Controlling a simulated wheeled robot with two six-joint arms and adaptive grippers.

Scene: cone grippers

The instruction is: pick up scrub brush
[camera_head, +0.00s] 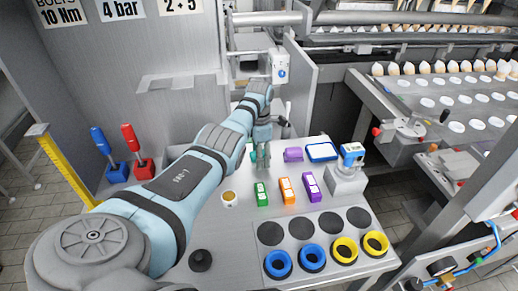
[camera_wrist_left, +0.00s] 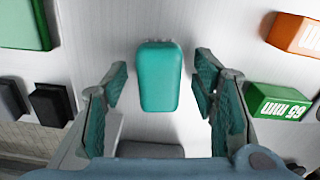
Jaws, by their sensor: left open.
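A teal rounded block, which I take to be the scrub brush (camera_wrist_left: 160,78), lies on the pale table surface in the left wrist view. Small bumps show along its far end. My left gripper (camera_head: 264,152) points down at the table in the head view. Its two teal-padded fingers are open, one on each side of the block in the left wrist view, with a visible gap on both sides. In the head view the block is mostly hidden behind the gripper, with a bit of teal showing beside it. My right gripper is not in view.
A green block (camera_head: 262,194), an orange block (camera_head: 287,190) and a purple block (camera_head: 312,187) stand nearby. A purple item (camera_head: 293,154) and a blue-rimmed tray (camera_head: 322,151) lie right of the gripper.

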